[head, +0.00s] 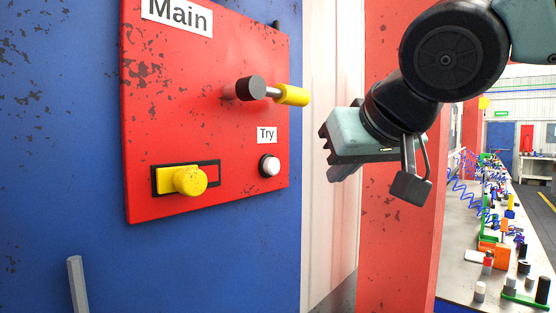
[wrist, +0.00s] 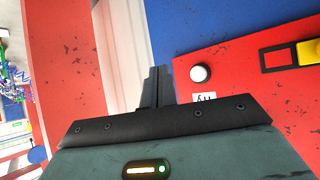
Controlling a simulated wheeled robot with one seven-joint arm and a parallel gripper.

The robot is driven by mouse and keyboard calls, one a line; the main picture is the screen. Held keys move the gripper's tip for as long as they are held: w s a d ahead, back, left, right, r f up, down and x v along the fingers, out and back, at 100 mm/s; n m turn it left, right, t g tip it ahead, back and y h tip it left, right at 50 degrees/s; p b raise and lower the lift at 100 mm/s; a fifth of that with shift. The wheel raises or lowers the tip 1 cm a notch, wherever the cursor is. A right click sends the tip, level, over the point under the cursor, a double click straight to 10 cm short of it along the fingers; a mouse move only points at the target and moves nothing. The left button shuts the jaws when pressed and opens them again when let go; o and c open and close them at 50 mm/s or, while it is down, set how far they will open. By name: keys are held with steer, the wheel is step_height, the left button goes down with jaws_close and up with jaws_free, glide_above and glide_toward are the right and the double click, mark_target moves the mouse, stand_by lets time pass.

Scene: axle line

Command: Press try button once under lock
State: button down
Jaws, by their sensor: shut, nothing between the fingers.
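The try button (head: 270,167) is a white round cap in a black ring, under the "Try" label (head: 267,135) at the lower right of the red panel (head: 230,130). It also shows in the wrist view (wrist: 200,74), to the right of my fingertips. My gripper (wrist: 158,72) is shut and empty, apart from the button. In the head view its teal body is right of the panel; the fingers are hard to make out there. A yellow knob (head: 190,180) sits in a black-framed slot at the panel's lower left. No padlock can be clearly identified.
A handle with a yellow grip (head: 292,95) sticks out rightward from the panel above the button. A "Main" label (head: 177,14) is at the top. A grey post (head: 76,285) stands at lower left. A bench (head: 458,275) with several small parts is at right.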

mark_target(277, 168)
steer(key=shift+w, duration=0.1)
stand_by(0.3)
steer(key=w+a, duration=0.5)
steer(key=a, duration=0.2)
steer(key=shift+w, duration=0.15)
steer(key=shift+a, duration=0.1)
stand_by(2.1)
steer(key=shift+w+a+b, duration=0.2)
steer(key=shift+w+b, duration=0.05)
steer(key=shift+b, duration=0.05)
steer(key=shift+w+a+r, duration=0.2)
steer(key=shift+w+a, duration=0.15)
steer(key=shift+a, duration=0.2)
stand_by(1.4)
steer(key=shift+b, duration=0.3)
steer(key=shift+s+d+f+b, duration=0.15)
steer(key=shift+s+d+b, duration=0.2)
steer(key=shift+s+d, duration=0.25)
